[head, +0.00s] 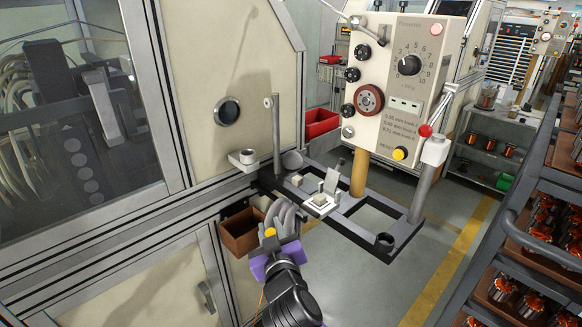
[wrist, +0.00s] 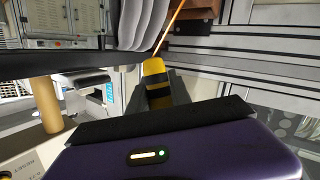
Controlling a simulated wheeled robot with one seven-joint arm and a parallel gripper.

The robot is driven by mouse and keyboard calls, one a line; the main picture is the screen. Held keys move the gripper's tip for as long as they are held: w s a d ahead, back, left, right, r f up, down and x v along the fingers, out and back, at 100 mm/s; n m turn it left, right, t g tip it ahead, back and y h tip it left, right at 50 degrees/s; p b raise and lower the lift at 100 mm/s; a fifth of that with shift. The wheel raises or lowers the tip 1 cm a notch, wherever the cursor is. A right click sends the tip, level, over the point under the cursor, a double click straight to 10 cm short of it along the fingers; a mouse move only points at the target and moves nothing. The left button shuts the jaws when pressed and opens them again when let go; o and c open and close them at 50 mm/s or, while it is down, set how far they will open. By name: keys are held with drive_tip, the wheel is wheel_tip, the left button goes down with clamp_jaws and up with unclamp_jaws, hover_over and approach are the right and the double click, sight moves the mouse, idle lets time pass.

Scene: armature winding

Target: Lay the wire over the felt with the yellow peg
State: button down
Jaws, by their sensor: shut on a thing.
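My gripper (head: 271,243) is shut on the yellow peg (head: 270,233), low in front of the machine in the head view. In the wrist view the peg (wrist: 154,67) is yellow with black bands and sticks out beyond the dark fingers (wrist: 160,92). The thin copper wire (wrist: 170,29) runs from near the peg's tip up and right; whether it is fastened to the peg I cannot tell. A small clamp with a pale block (head: 320,201), perhaps the felt, sits on the black frame, right of and beyond my gripper. The wire's far end is hidden.
Pale grey curved lobes (head: 286,213) stand just beyond my gripper. A brown bin (head: 240,236) is at its left. The black frame (head: 350,224) carries an upright grey post (head: 276,140), a tan column (head: 359,173) and a lever post (head: 425,180). The control panel (head: 405,85) rises behind.

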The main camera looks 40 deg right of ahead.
drive_tip(key=d+r+m+g+h+p, duration=0.1)
drive_tip(key=d+r+h+p, duration=0.35)
drive_tip(key=r, duration=0.95)
drive_tip(key=shift+y, duration=0.65)
drive_tip(key=shift+d+f+b, duration=0.4)
drive_tip(key=shift+d+f, duration=0.05)
drive_tip(key=shift+d, duration=0.95)
drive_tip(key=shift+d+f+b, duration=0.4)
drive_tip(key=shift+d+f, duration=0.1)
drive_tip(key=shift+d, duration=0.95)
drive_tip(key=shift+d+f+b, duration=0.4)
drive_tip(key=shift+d+f, duration=0.05)
drive_tip(key=shift+d, duration=0.95)
drive_tip(key=shift+d, duration=0.1)
